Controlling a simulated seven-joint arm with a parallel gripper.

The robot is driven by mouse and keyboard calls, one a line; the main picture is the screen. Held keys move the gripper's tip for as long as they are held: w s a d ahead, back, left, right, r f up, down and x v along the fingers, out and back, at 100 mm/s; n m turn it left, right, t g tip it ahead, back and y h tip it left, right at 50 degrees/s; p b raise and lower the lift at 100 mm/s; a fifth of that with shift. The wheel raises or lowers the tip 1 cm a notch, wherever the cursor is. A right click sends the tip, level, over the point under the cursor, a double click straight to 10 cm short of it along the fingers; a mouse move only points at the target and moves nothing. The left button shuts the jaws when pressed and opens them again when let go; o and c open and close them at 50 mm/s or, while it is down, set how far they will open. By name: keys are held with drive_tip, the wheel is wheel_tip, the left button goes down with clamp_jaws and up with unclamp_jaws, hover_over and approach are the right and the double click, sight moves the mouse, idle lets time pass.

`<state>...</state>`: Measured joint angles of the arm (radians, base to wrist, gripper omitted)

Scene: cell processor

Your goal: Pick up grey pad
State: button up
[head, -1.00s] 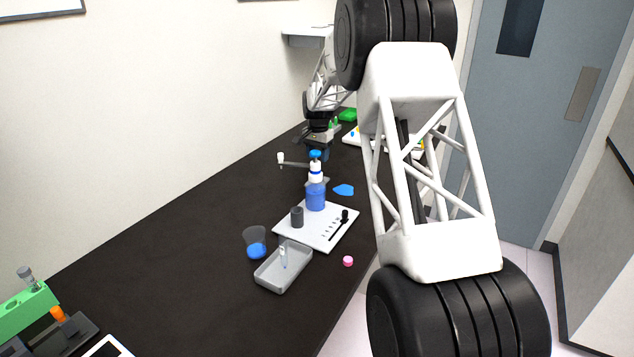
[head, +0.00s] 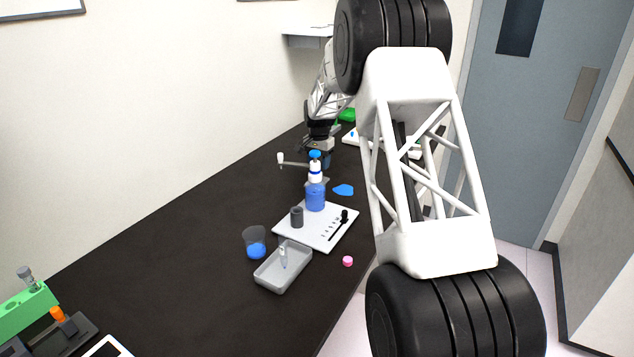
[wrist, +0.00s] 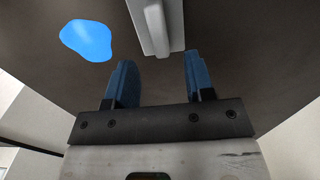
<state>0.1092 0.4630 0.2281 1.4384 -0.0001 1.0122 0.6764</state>
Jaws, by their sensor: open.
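A light grey, long narrow piece (wrist: 156,24) shows at the top of the wrist view, just beyond and between my fingertips; I cannot tell for sure that it is the grey pad. My gripper (wrist: 156,78) is open, with two blue fingers apart and nothing between them. In the head view my gripper (head: 322,160) is low over the dark bench, behind the blue bottle (head: 316,193), which partly hides it. A small grey flat part (head: 322,182) shows just behind the bottle there.
A blue puddle-like patch (head: 343,190) lies right of the bottle; it also shows in the wrist view (wrist: 87,40). A grey tray (head: 270,282), a cup (head: 254,236) and a pink cap (head: 347,261) are nearer.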

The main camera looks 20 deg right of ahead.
drive_tip(key=shift+f, duration=0.1)
drive_tip(key=shift+f, duration=2.5)
drive_tip(key=shift+c, duration=0.2)
clamp_jaws()
